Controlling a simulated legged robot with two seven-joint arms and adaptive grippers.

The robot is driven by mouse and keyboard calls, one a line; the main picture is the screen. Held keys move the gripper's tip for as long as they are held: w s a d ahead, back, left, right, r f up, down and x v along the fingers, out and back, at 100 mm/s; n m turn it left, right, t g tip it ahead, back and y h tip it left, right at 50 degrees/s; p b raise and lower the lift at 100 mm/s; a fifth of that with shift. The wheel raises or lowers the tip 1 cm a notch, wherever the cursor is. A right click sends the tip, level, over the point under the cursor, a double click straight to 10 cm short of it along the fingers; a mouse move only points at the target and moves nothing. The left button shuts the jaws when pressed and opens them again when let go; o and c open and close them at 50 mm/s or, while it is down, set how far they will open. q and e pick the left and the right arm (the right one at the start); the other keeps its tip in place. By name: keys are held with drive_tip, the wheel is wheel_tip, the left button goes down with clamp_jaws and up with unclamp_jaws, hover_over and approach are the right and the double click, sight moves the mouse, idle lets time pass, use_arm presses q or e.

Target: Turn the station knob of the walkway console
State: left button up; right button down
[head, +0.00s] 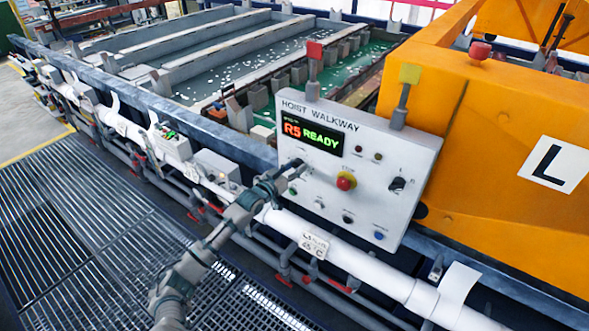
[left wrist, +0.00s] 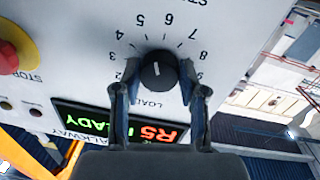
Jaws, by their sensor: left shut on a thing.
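The walkway console (head: 400,165) is a light panel headed HOIST WALKWAY, and its display (head: 312,137) reads R5 READY in red and green. The station knob (left wrist: 158,70) is round and black with a small white mark, inside a dial of printed numbers from about 2 to 9. I cannot tell surely which number the mark points at. My left gripper (left wrist: 157,92) is shut on the knob, one finger on each side. In the head view my left gripper (head: 297,168) reaches the panel below the display and hides the knob. My right gripper is not in view.
A red and yellow stop button (head: 346,181) sits to the right of the gripper, with a black switch (head: 397,184) further right. A white pipe (head: 350,240) runs below the console. An orange machine body (head: 490,140) stands at the right. Grating (head: 80,220) covers the floor at left.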

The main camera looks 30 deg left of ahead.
use_arm(q)
drive_tip(key=m, duration=0.2)
drive_tip(key=shift+a+m, duration=0.1)
drive_tip(key=shift+m, duration=0.2)
drive_tip(key=shift+m+p, duration=0.4)
drive_tip(key=shift+m, duration=0.2)
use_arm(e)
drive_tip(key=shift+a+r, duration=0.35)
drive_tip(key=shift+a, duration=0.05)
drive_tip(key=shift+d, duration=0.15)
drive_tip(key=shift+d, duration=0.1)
use_arm(q)
drive_tip(key=o, duration=1.1)
drive_tip(key=shift+o, duration=0.2)
drive_tip(key=shift+a, duration=0.1)
